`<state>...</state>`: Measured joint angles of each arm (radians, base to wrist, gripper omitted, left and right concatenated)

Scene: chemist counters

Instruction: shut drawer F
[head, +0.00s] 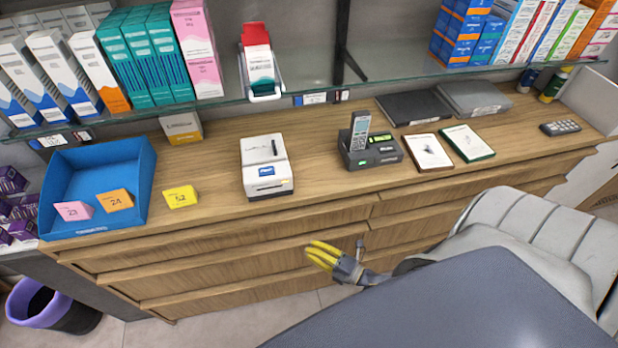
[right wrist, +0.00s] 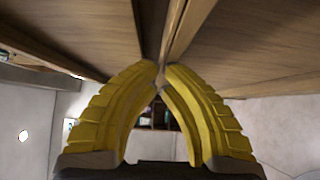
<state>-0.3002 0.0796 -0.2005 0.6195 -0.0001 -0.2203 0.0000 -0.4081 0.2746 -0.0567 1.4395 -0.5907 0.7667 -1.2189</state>
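The wooden counter (head: 330,205) has drawer fronts in a left and a right column. No letter shows on them, so I cannot tell which is drawer F. A left-column drawer front (head: 215,268) looks close to flush; I cannot tell whether any drawer stands slightly out. My right gripper (head: 314,252) has yellow fingers and is in front of the drawers, near the seam between the columns. In the right wrist view its fingertips (right wrist: 159,78) meet with nothing between them, below wooden panels (right wrist: 245,45). Contact with the wood is unclear. My left gripper is not in view.
On the counter stand a blue tray (head: 145,165), a white printer-like device (head: 267,186), a phone on its dock (head: 370,155) and two framed cards. A glass shelf (head: 310,93) with boxes runs above. A purple bin (head: 50,305) stands on the floor at left.

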